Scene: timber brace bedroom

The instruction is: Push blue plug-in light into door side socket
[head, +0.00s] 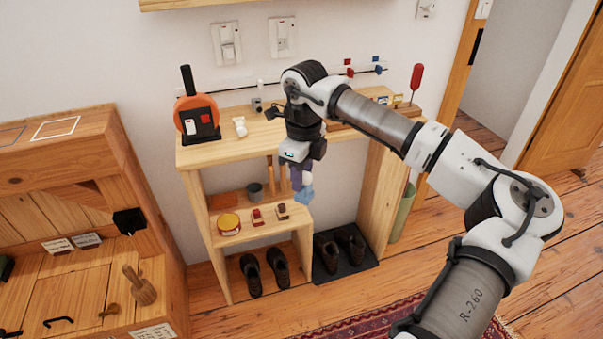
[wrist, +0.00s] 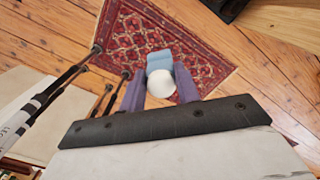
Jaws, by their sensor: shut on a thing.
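My gripper (head: 299,180), with purple fingers, points down in front of the wooden shelf unit. It is shut on the blue plug-in light (head: 305,196), whose lower part hangs below the fingertips. In the wrist view, the light's blue part (wrist: 160,60) and a white rounded part (wrist: 161,83) show between the fingers. Two socket plates are on the white wall above the unit: the right one, on the door side (head: 283,37), looks bare, and the left one (head: 228,43) has a raised white piece on it. The light is well below and apart from both.
The shelf unit's top (head: 235,117) carries an orange round item (head: 196,115), a small white figure (head: 240,127) and a red-handled tool (head: 415,80). A rail with small coloured pieces runs behind. A wooden bench (head: 60,190) stands left. A red rug (wrist: 180,45) lies on the floor.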

